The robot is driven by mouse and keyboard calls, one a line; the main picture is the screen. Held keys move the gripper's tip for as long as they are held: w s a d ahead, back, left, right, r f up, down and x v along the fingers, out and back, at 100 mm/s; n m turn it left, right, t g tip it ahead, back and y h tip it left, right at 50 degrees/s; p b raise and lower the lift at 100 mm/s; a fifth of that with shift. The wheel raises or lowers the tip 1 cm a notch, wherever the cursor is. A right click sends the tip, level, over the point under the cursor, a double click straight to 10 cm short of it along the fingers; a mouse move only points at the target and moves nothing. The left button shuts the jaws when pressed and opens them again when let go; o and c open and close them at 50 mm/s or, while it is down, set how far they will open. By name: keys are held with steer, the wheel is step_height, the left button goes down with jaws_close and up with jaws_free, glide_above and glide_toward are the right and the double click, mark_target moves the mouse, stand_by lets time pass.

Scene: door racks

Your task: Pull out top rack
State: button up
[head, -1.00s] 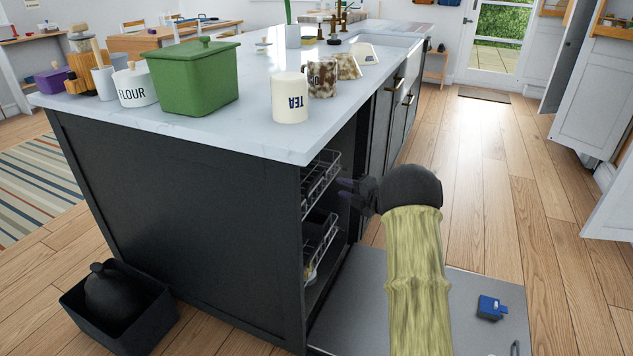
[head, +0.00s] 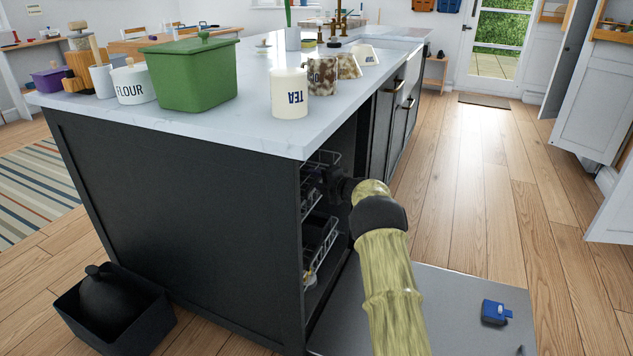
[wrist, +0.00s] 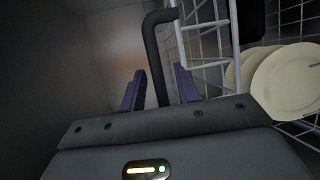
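The top rack (head: 322,160) is a wire rack inside the open dishwasher under the counter. My gripper (head: 316,181) reaches into the opening at the height of this rack, partly hidden by my arm. In the wrist view the purple fingers of my gripper (wrist: 160,90) are apart. A dark bent bar (wrist: 154,50), joined to white rack wires (wrist: 203,25), runs down into the gap between the fingers. I cannot tell whether the fingers touch it. Its lower end is hidden behind the gripper body.
The lower rack (head: 320,235) sits below. Pale plates (wrist: 285,78) stand in wires at the right of the wrist view. The dishwasher door (head: 455,310) lies open, with a blue item (head: 495,312) on it. The counter edge (head: 303,150) is just above my gripper.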

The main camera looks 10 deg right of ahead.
steer(key=shift+c, duration=0.4)
jaws_close()
steer(key=shift+s+d, duration=0.1)
